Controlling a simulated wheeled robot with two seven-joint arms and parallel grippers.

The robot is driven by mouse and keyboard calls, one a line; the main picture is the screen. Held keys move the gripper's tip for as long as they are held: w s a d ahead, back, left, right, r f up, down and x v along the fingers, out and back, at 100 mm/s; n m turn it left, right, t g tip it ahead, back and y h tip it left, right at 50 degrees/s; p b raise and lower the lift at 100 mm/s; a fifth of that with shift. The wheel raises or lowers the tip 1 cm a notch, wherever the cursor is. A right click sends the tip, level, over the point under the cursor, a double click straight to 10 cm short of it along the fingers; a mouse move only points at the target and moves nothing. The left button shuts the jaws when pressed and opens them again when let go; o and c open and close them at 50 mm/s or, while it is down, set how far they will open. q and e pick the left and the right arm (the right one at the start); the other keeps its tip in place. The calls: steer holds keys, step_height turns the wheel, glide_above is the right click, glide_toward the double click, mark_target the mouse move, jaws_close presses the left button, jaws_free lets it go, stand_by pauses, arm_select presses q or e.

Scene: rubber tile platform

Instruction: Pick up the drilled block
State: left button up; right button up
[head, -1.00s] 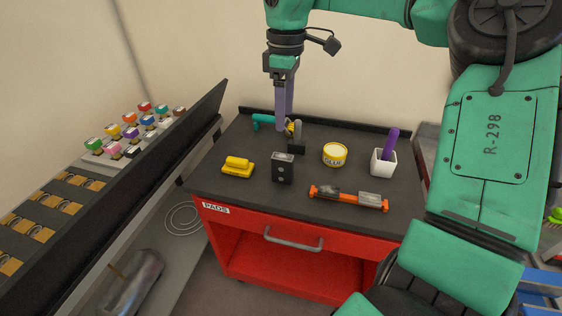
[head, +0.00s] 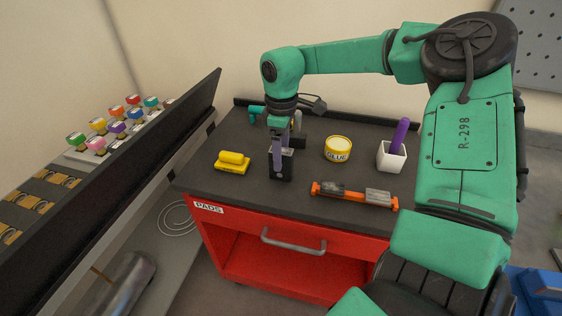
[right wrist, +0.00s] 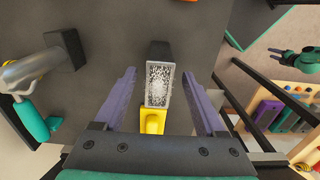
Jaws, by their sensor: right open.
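The drilled block (head: 287,172) is a small dark upright block with holes in its front face, standing on the dark top of the red cabinet. My right gripper (head: 277,168) has purple fingers pointing down at the block and hides part of it in the head view. In the right wrist view, the block (right wrist: 159,84) shows a speckled grey face and lies between the two spread fingers (right wrist: 159,78), with a gap on each side. The right gripper is open and holds nothing. My left gripper is not seen.
A yellow block (head: 232,162) stands left of the block. A glue tin (head: 338,149), a white cup (head: 391,157) with a purple item, and an orange tool (head: 354,195) are to the right. A teal-handled tool (right wrist: 38,118) lies behind.

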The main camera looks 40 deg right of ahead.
step_height(320, 180, down, 3)
steer(key=shift+w+d+f, duration=0.1)
jaws_close()
steer(key=shift+r, duration=0.2)
step_height(320, 180, up, 20)
steer(key=shift+b, duration=0.3)
